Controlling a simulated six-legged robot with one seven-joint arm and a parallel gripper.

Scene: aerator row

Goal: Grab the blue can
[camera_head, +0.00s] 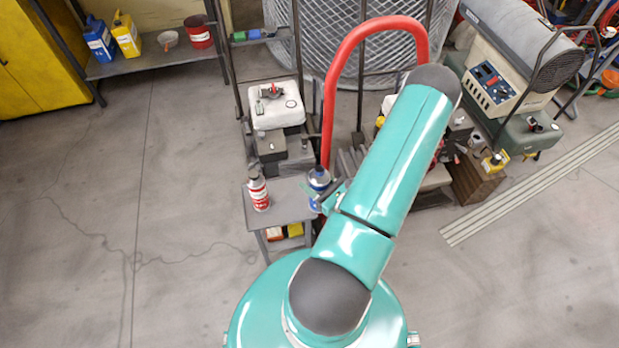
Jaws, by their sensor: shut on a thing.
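The blue can (319,178) has a light-coloured top and stands out near the right side of a small grey table (283,207). My gripper (326,192) is at the can and shut on it. My arm covers part of the gripper and the right end of the table. I cannot tell whether the can touches the tabletop or is held just above it.
A red and white can (258,190) stands on the table's left side. A red curved handle (334,90) rises just behind the blue can. A white-tanked machine (277,106) stands behind the table. Open floor (130,230) lies to the left.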

